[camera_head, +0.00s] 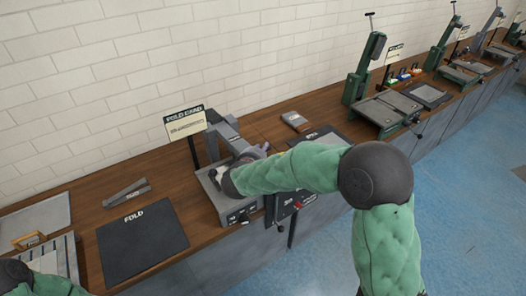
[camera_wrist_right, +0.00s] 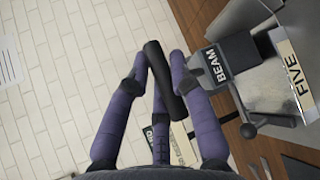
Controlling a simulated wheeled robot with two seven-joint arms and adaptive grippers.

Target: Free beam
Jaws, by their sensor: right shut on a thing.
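The machine on the counter (camera_head: 226,200) has a grey base and a raised grey arm, under a sign reading "FOLD CARD". In the right wrist view its dark block labelled BEAM (camera_wrist_right: 222,68) is close by, to the right of my fingers. My right gripper (camera_head: 256,153) is at the machine, partly hidden by my green forearm. In the wrist view its purple fingers (camera_wrist_right: 160,70) are closed on a dark cylindrical bar (camera_wrist_right: 165,85). What the bar joins to is unclear. My left gripper is out of view; only part of that arm shows at lower left.
A dark FOLD mat (camera_head: 142,240) and a grey strip (camera_head: 126,193) lie left of the machine. Another dark mat (camera_head: 318,137) and a small grey box (camera_head: 296,121) lie right.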

